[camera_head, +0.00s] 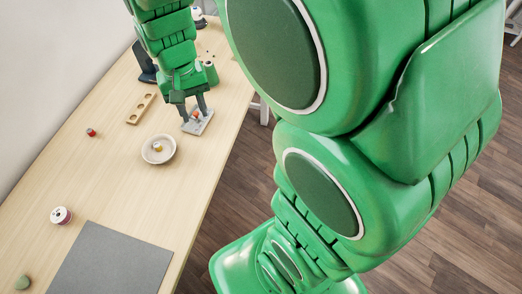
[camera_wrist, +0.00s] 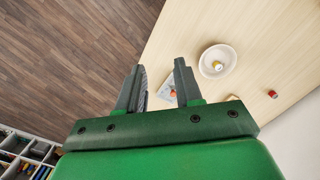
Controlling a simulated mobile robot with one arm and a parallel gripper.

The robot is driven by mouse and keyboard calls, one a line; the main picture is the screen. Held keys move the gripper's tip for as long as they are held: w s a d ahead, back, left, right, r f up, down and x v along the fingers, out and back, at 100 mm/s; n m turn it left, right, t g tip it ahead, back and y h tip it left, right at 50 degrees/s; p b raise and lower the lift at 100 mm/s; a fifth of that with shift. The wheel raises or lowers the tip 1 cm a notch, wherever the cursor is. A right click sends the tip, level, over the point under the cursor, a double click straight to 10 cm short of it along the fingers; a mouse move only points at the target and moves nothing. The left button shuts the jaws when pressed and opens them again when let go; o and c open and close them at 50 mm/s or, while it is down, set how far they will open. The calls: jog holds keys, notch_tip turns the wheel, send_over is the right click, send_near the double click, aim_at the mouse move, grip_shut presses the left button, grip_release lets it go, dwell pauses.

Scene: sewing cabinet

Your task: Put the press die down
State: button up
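I cannot tell for certain which thing is the press die. A small orange-red piece (camera_head: 196,117) is at a pale grey plate (camera_head: 201,127) on the table, below my gripper (camera_head: 195,114). In the wrist view the orange piece (camera_wrist: 173,93) and part of the plate (camera_wrist: 165,87) show beyond the fingers, partly hidden by the right finger. My gripper (camera_wrist: 159,66) has its fingers wide apart, with nothing seen held between them.
A white bowl (camera_head: 147,157) with a small yellow-and-red piece stands near the plate. A wooden holder with holes (camera_head: 140,108), a red piece (camera_head: 91,132), a spool (camera_head: 61,215) and a grey mat (camera_head: 110,262) lie on the table. A green cylinder (camera_head: 210,72) stands behind my gripper.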

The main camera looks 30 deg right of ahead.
jog(key=s+d+r, duration=0.2)
jog(key=s+d, duration=0.1)
jog(key=s, duration=0.7)
jog(key=s+d+r+n, duration=0.1)
jog(key=s+d+r, duration=0.1)
jog(key=s, duration=0.8)
jog(key=shift+s+d+n+g, duration=0.2)
jog(key=shift+d+n+g, duration=0.15)
jog(key=shift+d, duration=0.45)
jog(key=shift+r, duration=0.1)
jog(key=o, duration=0.4)
